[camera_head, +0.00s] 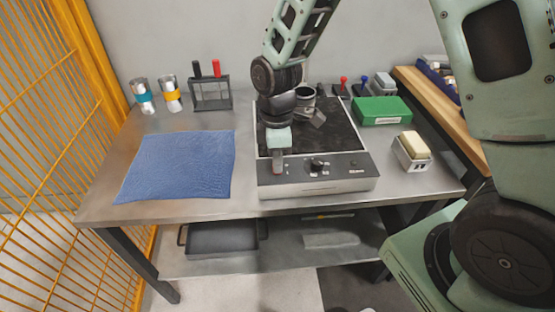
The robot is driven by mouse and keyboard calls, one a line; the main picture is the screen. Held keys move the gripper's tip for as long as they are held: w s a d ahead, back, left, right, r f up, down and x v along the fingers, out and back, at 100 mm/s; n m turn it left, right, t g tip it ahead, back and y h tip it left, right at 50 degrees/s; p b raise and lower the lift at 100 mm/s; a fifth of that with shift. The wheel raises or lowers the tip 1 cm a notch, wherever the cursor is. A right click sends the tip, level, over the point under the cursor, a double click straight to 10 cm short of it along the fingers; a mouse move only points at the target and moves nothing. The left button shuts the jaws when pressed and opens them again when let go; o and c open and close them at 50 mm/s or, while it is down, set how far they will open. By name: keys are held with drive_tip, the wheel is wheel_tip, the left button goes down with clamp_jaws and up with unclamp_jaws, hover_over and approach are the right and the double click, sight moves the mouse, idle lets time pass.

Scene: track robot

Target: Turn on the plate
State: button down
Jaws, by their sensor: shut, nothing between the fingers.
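The hot plate (340,135) stands on the metal table, with a dark top and a grey front panel. A black knob (317,164) sits near the middle of that panel, with small markings beside it. A smaller dark dot (353,163) shows farther right on the panel. My gripper (278,168) points down in front of the panel's left part, to the left of the knob. It is shut and empty. Whether its tips touch the panel I cannot tell. My arm hides part of the plate's top.
A blue cloth (178,166) lies at left. A wire holder (210,94) and two banded containers stand behind it. A green box (381,111) and a small white holder with a sponge-like block (412,151) are at right. The table's front edge (160,215) is clear.

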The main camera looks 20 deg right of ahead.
drive_tip(key=shift+s+f, duration=0.1)
drive_tip(key=shift+f, duration=0.15)
idle(0.3)
drive_tip(key=shift+w+d+r+p, duration=0.1)
drive_tip(key=shift+w+d+p, duration=0.1)
drive_tip(key=shift+w, duration=0.25)
drive_tip(key=shift+w+d+p, duration=0.1)
drive_tip(key=shift+w+p, duration=0.1)
drive_tip(key=shift+w, duration=0.2)
drive_tip(key=shift+r, duration=0.1)
drive_tip(key=shift+a+r+p, duration=0.1)
drive_tip(key=shift+r+p, duration=0.4)
drive_tip(key=shift+p, duration=0.05)
wheel_tip(320, 180, up, 13)
drive_tip(key=w+p, duration=0.1)
drive_tip(key=p, duration=0.1)
drive_tip(key=shift+w+d, duration=0.3)
